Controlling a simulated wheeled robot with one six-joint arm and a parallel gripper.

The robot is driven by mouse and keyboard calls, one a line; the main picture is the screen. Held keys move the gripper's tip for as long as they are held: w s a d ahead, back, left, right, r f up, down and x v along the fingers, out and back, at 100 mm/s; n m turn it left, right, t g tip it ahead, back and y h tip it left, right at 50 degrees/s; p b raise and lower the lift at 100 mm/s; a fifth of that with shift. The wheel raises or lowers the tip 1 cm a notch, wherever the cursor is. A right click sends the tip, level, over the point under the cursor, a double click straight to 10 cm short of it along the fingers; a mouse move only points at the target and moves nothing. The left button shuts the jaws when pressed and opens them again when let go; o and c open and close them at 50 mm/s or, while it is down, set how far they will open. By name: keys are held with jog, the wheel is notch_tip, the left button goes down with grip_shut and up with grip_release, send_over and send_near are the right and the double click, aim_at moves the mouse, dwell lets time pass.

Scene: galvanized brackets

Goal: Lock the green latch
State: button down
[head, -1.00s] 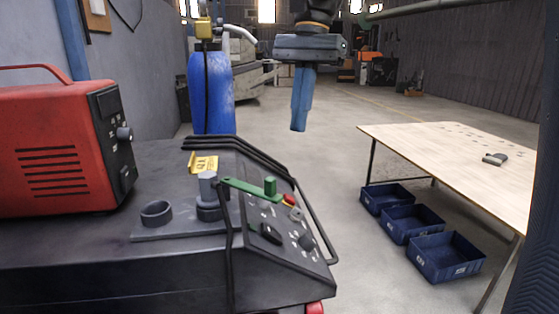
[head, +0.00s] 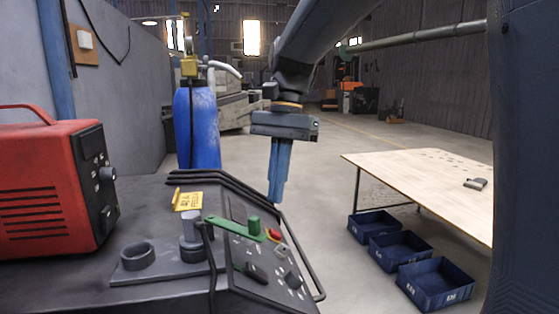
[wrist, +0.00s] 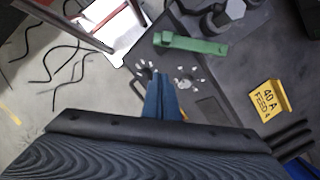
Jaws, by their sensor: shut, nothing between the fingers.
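The green latch (head: 234,229) is a flat bar with an upright green knob, lying across the sloped control panel of the dark machine. Its left end is beside a grey post (head: 191,228). In the wrist view the latch (wrist: 192,44) lies above and right of my fingertips, with the knob end at left. My gripper (head: 275,199) has blue fingers, shut and empty, pointing down. It appears right of the latch knob in the head view and apart from it. In the wrist view the fingers (wrist: 161,90) are over the panel area with dial marks.
A red machine (head: 50,190) stands at left on the dark top. A yellow label plate (head: 187,200) and black rails lie behind the latch. A red button (head: 272,234) and dark knobs sit near it. A wooden table (head: 425,180) and blue bins (head: 434,282) are at right.

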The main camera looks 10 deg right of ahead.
jog(key=s+a+f, duration=0.1)
jog(key=s+a+f+p, duration=0.1)
jog(key=s+a, duration=0.1)
jog(key=shift+s+a, duration=0.1)
